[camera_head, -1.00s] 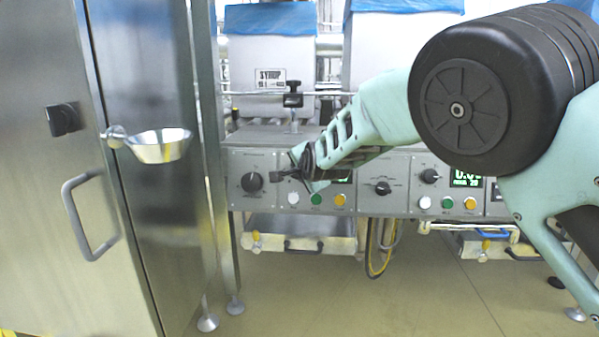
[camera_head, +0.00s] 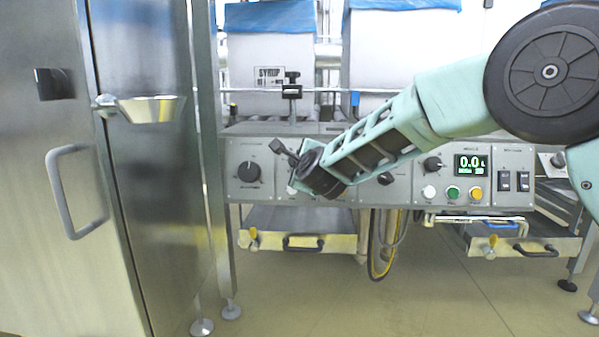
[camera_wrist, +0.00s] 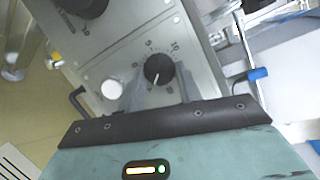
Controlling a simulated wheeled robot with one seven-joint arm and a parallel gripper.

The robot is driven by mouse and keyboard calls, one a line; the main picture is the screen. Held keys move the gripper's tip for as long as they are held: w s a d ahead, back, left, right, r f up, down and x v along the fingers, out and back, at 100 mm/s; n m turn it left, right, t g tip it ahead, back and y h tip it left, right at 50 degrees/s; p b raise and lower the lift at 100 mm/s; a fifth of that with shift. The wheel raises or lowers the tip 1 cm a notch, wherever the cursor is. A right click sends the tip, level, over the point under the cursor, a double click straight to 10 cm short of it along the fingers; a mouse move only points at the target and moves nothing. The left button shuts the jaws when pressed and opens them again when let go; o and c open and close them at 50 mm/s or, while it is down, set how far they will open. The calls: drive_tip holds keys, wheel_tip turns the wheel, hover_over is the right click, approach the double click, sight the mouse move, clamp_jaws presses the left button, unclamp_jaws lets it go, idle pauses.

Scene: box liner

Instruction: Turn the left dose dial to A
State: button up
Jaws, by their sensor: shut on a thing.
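The left dose dial (camera_wrist: 157,68) is a small black knob with a white pointer line, set in a grey panel. In the wrist view numbers ring it, and its pointer is toward the bottom of the picture. My gripper (camera_wrist: 160,86) is shut on this knob, one finger on each side. In the head view my gripper (camera_head: 290,154) is at the left grey panel (camera_head: 230,195), right of a large black knob (camera_head: 249,172). My wrist hides the dial there. I cannot make out an A mark.
A white button (camera_wrist: 112,90) is close beside my gripper. Right of my arm are another black dial (camera_head: 432,163), a green display (camera_head: 470,165) and coloured buttons. A steel cabinet with a funnel (camera_head: 150,109) stands at the left. A black clamp knob (camera_head: 292,91) rises above the panel.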

drive_tip(key=shift+m+b, duration=0.4)
drive_tip(key=shift+m, duration=0.2)
drive_tip(key=o, duration=1)
drive_tip(key=shift+s, duration=0.1)
drive_tip(key=p+v, duration=0.6)
drive_tip(key=v, duration=1.1)
drive_tip(key=shift+s+f, duration=0.2)
drive_tip(key=shift+f, duration=0.05)
drive_tip(key=shift+a, duration=0.15)
